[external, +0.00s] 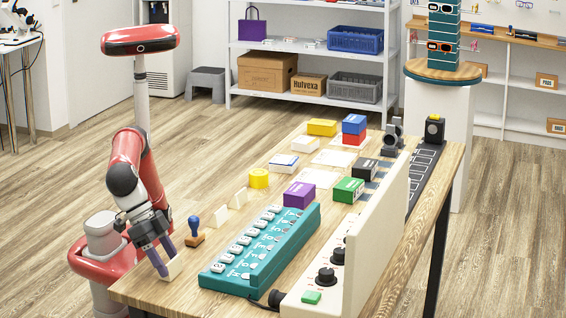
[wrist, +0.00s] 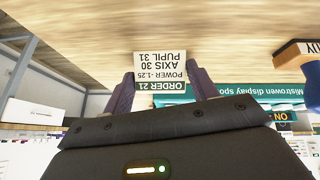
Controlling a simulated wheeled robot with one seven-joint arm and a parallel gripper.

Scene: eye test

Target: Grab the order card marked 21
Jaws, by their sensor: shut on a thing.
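The order card marked 21 (wrist: 160,70) is a white card with a dark green band reading "ORDER 21". It shows upside down in the wrist view. My gripper (wrist: 161,82) has its two purple fingers on either side of the card and is shut on it. In the external view my gripper (external: 163,268) points down at the near left corner of the table, with the pale card (external: 175,266) at its fingertips. I cannot tell whether the card's lower edge touches the table.
A blue-handled stamp (external: 194,231) stands close right of my gripper. Small pale cards (external: 239,197) stand behind it. A teal rack (external: 262,252) of labelled pieces lies to the right.

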